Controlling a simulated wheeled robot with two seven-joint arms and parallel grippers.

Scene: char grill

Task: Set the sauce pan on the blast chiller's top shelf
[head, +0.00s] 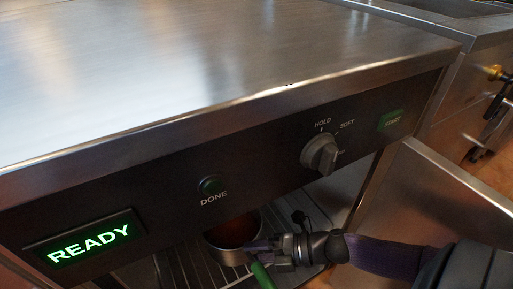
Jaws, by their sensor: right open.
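The sauce pan (228,256) is a small metal pan with reddish-brown sauce inside and a green handle (262,275). It sits on or just over the wire shelf (188,268) inside the blast chiller (260,120), below the control panel. The panel partly hides the far side of the pan. My right gripper (262,248) reaches in from the right through the front opening. It is open, with its fingers at the pan's right side by the handle; I cannot tell whether they touch it. My left gripper is not in view.
The chiller's panel has a lit READY display (90,245), a DONE button (209,186), a knob (320,155) and a START button (391,121). The open door (440,190) stands at the right, behind my right arm. The chiller's steel top (200,60) is bare.

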